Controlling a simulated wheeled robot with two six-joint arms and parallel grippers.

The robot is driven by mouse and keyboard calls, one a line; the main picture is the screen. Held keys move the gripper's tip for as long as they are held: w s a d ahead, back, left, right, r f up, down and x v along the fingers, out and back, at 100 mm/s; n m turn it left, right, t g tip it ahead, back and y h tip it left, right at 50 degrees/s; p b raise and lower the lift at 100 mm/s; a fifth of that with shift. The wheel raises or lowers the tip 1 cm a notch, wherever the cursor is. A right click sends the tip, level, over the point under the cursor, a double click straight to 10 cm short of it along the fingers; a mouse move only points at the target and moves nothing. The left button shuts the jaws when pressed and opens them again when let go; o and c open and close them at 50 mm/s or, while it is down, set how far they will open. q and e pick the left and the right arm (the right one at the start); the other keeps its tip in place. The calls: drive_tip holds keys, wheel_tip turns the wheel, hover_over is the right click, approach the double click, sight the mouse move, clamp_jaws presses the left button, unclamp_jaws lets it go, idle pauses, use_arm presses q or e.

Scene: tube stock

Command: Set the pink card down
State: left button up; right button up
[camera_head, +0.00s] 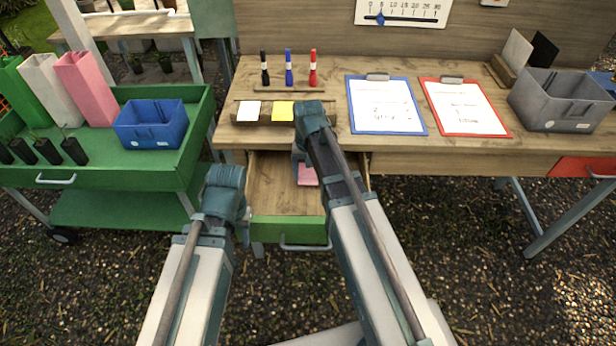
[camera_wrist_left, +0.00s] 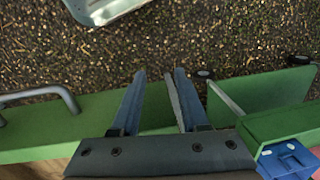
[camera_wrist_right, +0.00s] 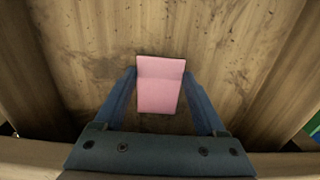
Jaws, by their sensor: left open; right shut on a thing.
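The pink card (camera_wrist_right: 160,88) is between the fingertips of my right gripper (camera_wrist_right: 160,78), which is shut on it, above the wooden floor of the open drawer (camera_head: 272,185). In the head view the card (camera_head: 307,176) shows inside the drawer, just below my right wrist, which hides most of that gripper. I cannot tell whether the card touches the drawer floor. My left gripper (camera_wrist_left: 157,82) is open and empty, low by the drawer's green front, with the drawer handle (camera_head: 304,246) to its right in the head view.
A wooden holder (camera_head: 268,118) with a white card (camera_head: 249,111) and a yellow card (camera_head: 283,111) sits on the bench above the drawer. Several markers stand behind it. Two clipboards and a grey bin (camera_head: 562,100) are right. A green cart with a blue bin (camera_head: 150,123) stands left.

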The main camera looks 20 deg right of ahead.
sight(308, 180)
use_arm(q)
drive_tip(key=shift+f, duration=0.5)
use_arm(e)
drive_tip(key=shift+s+f, duration=0.15)
drive_tip(key=shift+f, duration=0.35)
drive_tip(key=shift+f, duration=0.1)
drive_tip(key=o, duration=1.2)
use_arm(q)
drive_tip(key=shift+f, duration=0.15)
use_arm(e)
drive_tip(key=shift+o, duration=0.2)
wheel_tip(308, 180, up, 12)
drive_tip(key=p, duration=1.2)
use_arm(q)
wheel_tip(308, 180, up, 12)
use_arm(e)
drive_tip(key=s+a+n, duration=0.2)
drive_tip(key=s+a, duration=0.1)
drive_tip(key=s, duration=0.2)
drive_tip(key=s+a+n, duration=0.2)
drive_tip(key=s+a, duration=0.2)
drive_tip(key=s, duration=0.1)
drive_tip(key=s+a+n+h, duration=0.1)
drive_tip(key=s+a+n, duration=0.2)
drive_tip(key=s, duration=0.3)
drive_tip(key=shift+s+a+r, duration=0.1)
drive_tip(key=shift+a+r, duration=0.1)
drive_tip(key=shift+a, duration=0.25)
